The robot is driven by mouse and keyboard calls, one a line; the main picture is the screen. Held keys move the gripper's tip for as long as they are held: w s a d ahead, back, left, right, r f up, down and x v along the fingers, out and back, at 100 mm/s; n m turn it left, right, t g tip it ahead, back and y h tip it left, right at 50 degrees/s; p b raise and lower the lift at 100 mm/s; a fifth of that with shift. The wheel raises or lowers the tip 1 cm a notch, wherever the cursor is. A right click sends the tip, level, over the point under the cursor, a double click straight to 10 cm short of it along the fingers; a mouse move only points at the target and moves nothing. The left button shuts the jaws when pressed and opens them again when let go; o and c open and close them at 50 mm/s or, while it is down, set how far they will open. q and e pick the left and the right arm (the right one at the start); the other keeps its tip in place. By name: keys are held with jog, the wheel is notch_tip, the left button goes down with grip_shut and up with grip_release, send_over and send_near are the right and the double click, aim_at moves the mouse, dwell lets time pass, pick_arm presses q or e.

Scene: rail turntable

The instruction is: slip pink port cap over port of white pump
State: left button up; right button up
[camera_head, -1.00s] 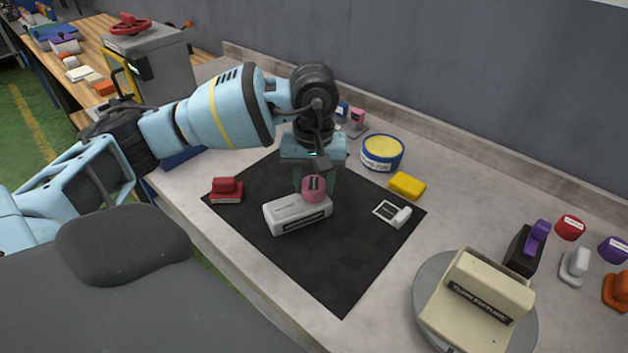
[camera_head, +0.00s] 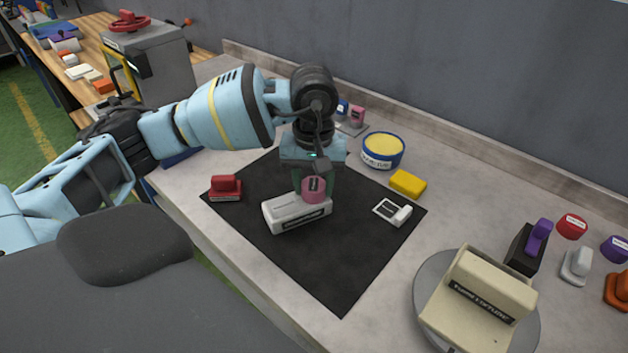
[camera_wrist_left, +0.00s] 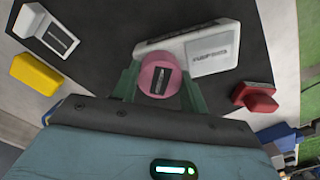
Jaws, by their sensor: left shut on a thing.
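The white pump (camera_head: 285,213) lies on the black mat (camera_head: 345,262); it also shows in the left wrist view (camera_wrist_left: 207,42). The pink port cap (camera_head: 314,189) is between the fingers of my left gripper (camera_head: 315,184), which is shut on it. In the left wrist view the pink cap (camera_wrist_left: 160,76) sits between the green fingers, at the near edge of the pump. The cap is at the top of the pump's right end in the head view. The port is hidden, so I cannot tell whether the cap is around it. My right gripper is out of view.
A yellow block (camera_head: 408,184) and a blue-rimmed tub (camera_head: 383,150) stand behind. A beige turn fixture (camera_head: 477,300) is at right. The front of the mat is clear.

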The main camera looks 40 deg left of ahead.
pick_arm(q)
jog(key=o, duration=1)
jog(key=shift+o, duration=0.2)
jog(key=shift+r, duration=3.85)
